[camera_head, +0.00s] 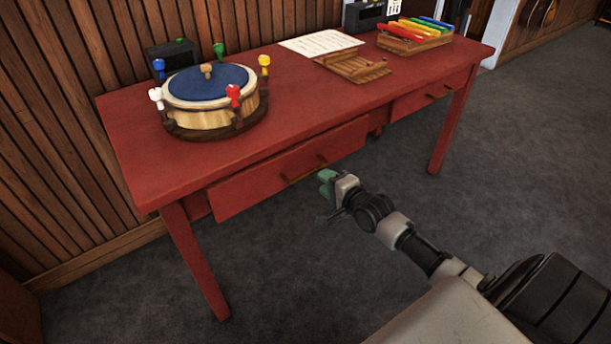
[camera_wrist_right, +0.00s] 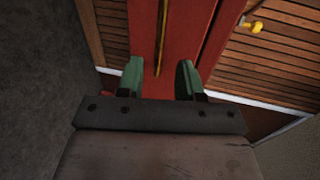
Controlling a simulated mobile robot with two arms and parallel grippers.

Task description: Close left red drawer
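The left red drawer (camera_head: 262,184) is pulled partly out under the left side of the red table (camera_head: 300,110). Its front stands forward of the table edge and carries a thin brass handle (camera_head: 302,175). My right gripper (camera_head: 326,183) is just in front of the drawer, near the right end of the handle. In the right wrist view my gripper (camera_wrist_right: 160,80) is open, its green fingers apart with nothing held. The red drawer (camera_wrist_right: 185,35) and the brass handle (camera_wrist_right: 161,35) lie ahead between the fingers; contact cannot be told. My left gripper is not in view.
The right drawer (camera_head: 424,97) looks shut. On the table are a round drum (camera_head: 205,118) with coloured pegs, a paper sheet (camera_head: 320,43), a wooden rack (camera_head: 352,68) and a xylophone (camera_head: 415,35). Table legs stand at the corners; the grey floor (camera_head: 400,165) in front is clear.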

